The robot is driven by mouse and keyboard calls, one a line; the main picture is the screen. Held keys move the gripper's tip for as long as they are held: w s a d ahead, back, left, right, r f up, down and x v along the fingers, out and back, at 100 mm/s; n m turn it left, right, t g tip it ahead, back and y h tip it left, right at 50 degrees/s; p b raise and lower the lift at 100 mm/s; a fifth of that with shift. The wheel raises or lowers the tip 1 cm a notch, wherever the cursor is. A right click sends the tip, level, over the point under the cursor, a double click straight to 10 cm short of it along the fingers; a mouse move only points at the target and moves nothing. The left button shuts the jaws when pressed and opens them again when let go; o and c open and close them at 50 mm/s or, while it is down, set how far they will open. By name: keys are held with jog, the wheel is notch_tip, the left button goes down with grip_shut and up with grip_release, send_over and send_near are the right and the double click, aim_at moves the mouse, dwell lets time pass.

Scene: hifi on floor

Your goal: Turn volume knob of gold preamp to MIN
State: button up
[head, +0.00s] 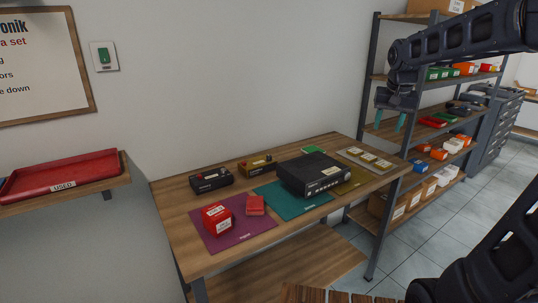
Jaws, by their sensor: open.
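A small gold-brown box with a dark top (258,166), which looks like the gold preamp, sits at the back of the wooden table, against the wall side. Small dark details show on it, but the volume knob and its setting are too small to make out. My gripper (390,120) hangs at the upper right, in front of the shelf rack. Its two teal fingers point down and are apart, with nothing between them. It is well to the right of the gold box and higher, not touching anything.
A small black device (211,180) stands left of the gold box. A large black unit (312,173) stands to its right, partly on a teal mat (290,205). A red box (217,219) is on the purple mat (235,236). A shelf rack (371,135) stands right of the table.

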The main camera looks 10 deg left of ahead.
jog(key=w+a, duration=1)
jog(key=w, duration=0.2)
jog(key=m+g, duration=0.3)
send_over(269, 156)
notch_tip(269, 156, down, 18)
notch_tip(269, 156, down, 10)
jog(key=shift+w+f, duration=0.15)
jog(key=shift+f, duration=0.05)
jog(key=c, duration=1)
